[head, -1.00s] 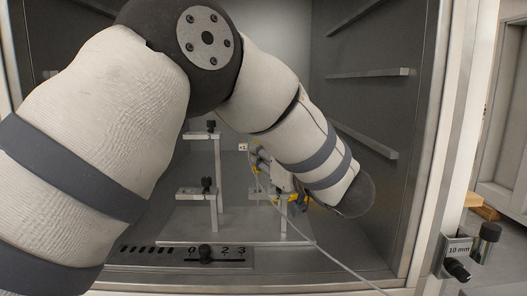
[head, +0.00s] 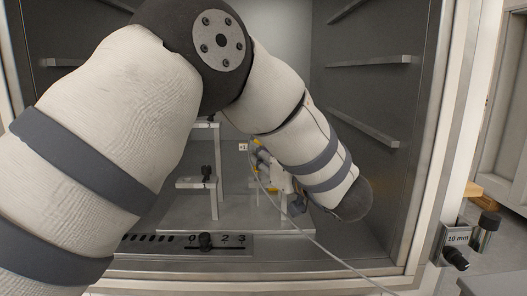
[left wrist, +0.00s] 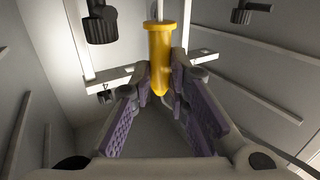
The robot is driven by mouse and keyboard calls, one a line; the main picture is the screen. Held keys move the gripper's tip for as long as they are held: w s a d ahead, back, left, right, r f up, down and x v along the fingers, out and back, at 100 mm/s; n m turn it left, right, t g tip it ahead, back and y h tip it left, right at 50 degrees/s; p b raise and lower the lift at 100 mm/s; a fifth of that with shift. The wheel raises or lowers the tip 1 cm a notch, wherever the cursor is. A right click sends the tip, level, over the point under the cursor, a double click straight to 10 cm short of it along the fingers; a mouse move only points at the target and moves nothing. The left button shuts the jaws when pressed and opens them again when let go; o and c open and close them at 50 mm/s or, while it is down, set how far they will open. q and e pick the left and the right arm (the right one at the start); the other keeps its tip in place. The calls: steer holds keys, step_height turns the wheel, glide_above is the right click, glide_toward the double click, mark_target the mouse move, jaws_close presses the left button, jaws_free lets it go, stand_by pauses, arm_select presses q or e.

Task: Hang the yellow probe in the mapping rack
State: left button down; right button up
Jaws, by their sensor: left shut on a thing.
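The yellow probe (left wrist: 160,50) hangs upright between the fingertips of my left gripper (left wrist: 161,82) in the left wrist view, with a pale cable or rod above it. My left gripper is shut on it. In the head view the gripper (head: 270,168) is inside the chamber, partly hidden by my forearm; a small yellow patch shows there. The mapping rack (head: 215,180) has upright posts, side arms and black knobs; its right part is mostly behind my gripper. In the left wrist view a rack arm (left wrist: 103,80) lies just beyond the fingers. My right gripper is out of view.
A thin pale cable (head: 315,241) runs from the gripper out over the chamber's front edge. A numbered strip (head: 215,245) with a black knob lies at the front. Shelf rails (head: 362,127) line the right wall.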

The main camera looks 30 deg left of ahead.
arm_select(q)
steer(key=shift+f, duration=1.1)
steer(key=c, duration=1.5)
jaws_free()
steer(key=shift+o, duration=0.2)
steer(key=v, duration=1.2)
steer(key=shift+f, duration=0.1)
